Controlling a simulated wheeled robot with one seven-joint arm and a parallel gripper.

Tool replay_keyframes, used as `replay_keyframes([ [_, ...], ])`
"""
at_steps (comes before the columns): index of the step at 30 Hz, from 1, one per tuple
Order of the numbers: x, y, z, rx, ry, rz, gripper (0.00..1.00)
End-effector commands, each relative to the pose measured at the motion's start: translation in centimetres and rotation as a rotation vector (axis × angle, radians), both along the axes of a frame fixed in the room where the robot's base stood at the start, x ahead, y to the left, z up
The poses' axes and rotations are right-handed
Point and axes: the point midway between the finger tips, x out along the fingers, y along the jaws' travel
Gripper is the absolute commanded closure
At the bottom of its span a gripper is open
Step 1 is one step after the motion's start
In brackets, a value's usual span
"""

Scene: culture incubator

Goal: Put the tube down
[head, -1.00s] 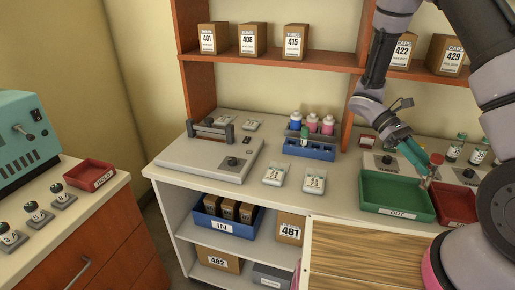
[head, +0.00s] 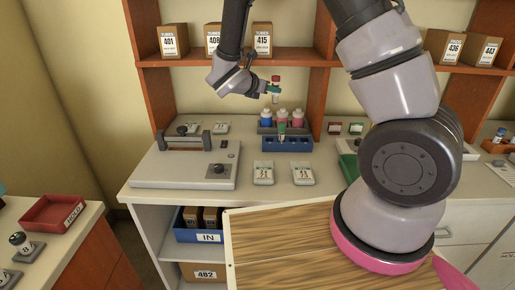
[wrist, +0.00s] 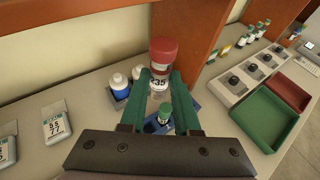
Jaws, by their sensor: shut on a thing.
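My gripper (head: 273,88) is shut on a clear tube with a red cap (head: 276,78), held upright in the air above the counter. In the wrist view the tube (wrist: 158,84) sits between the green fingers, its label partly showing "35". Below it is a blue rack (head: 287,145) on the counter, apart from the tube. A green-capped tube (head: 282,128) stands in the rack; its cap also shows in the wrist view (wrist: 165,116). The fingers hide part of the rack in the wrist view.
Bottles with white caps (head: 266,117) stand just behind the rack. A grey machine (head: 190,165) is to its left, and two labelled devices (head: 263,173) lie in front. Green (wrist: 268,118) and red (wrist: 288,91) trays are to the right. A shelf with boxes (head: 262,38) runs above.

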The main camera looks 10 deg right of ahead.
Motion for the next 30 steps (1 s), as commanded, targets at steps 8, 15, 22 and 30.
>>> replay_keyframes([
  [8,0.3,0.5,-3.3,-0.004,0.006,0.033,1.00],
  [15,0.3,0.5,-9.8,-0.003,0.005,0.031,1.00],
  [22,0.4,0.6,-13.4,-0.001,0.001,0.032,1.00],
  [30,0.3,0.6,-15.9,-0.001,0.003,0.032,1.00],
])
